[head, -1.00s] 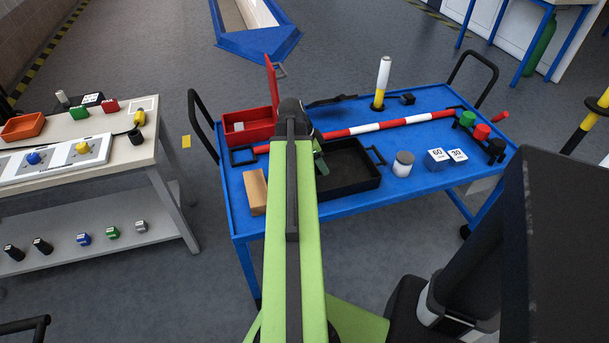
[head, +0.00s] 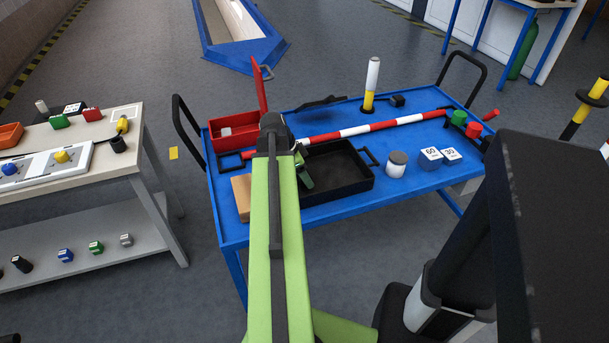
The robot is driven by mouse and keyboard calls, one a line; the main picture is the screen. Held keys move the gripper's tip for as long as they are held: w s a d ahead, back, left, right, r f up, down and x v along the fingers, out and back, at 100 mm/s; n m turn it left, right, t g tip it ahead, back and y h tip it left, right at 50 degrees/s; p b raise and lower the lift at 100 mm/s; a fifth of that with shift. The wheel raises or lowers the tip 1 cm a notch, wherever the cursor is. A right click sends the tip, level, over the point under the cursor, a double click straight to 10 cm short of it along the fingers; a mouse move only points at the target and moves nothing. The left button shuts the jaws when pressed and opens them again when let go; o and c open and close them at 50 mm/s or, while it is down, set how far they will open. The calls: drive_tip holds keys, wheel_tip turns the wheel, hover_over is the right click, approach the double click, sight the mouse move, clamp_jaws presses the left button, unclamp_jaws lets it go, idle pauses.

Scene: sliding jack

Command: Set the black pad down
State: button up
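My green arm reaches forward over the blue cart (head: 330,208). Its far end hides most of my gripper (head: 304,172); only a small dark green part shows at the right of the arm, over the left part of the black tray (head: 345,186). I cannot see the fingertips or whether they hold anything. I cannot make out the black pad for sure; it may be hidden behind the arm. A small black block (head: 397,100) lies on the cart near the yellow and white post.
The cart also holds a red bin (head: 228,142), a tan block (head: 241,196), a red-and-white bar (head: 383,126), a yellow and white post (head: 371,84), a grey-lidded jar (head: 397,164) and white-topped blue cubes (head: 430,157). A workbench (head: 120,165) stands left. The cart's front right is clear.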

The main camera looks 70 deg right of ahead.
drive_tip(key=shift+o, duration=1.1)
drive_tip(key=shift+r+p, duration=0.35)
drive_tip(key=p+v, duration=1)
drive_tip(key=v, duration=0.1)
drive_tip(key=shift+w+a+r+p, duration=0.15)
drive_tip(key=shift+a+r+p, duration=0.1)
drive_tip(key=shift+p, duration=0.1)
drive_tip(key=shift+w, duration=0.1)
